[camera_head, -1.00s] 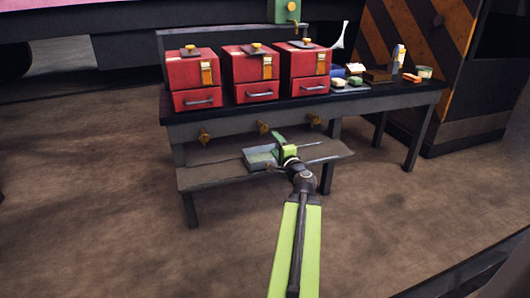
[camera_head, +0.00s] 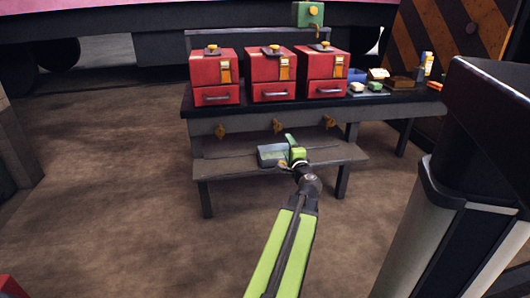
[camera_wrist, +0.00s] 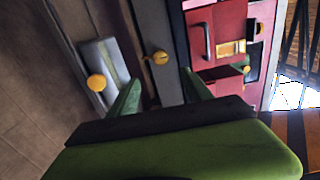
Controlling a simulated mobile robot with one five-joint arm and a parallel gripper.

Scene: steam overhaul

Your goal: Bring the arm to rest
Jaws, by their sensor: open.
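My arm, bright green with dark joints, reaches forward from the bottom of the head view toward the workbench (camera_head: 290,118). My gripper (camera_head: 292,148) is in front of the bench, overlapping its lower shelf in the picture. In the wrist view the two green fingers of my gripper (camera_wrist: 160,92) stand apart, with nothing seen between them. A grey-blue tray (camera_head: 270,158) is on the lower shelf, just left of the gripper in the picture; whether they touch I cannot tell. In the wrist view the tray (camera_wrist: 100,55) shows beside a yellow knob.
Three red boxes (camera_head: 270,75) with drawers stand on the bench top, with several small items (camera_head: 375,84) to their right. Yellow-brown knobs (camera_head: 277,127) line the bench front. A large dark post (camera_head: 450,190) fills the right side. Floor is clear to the left.

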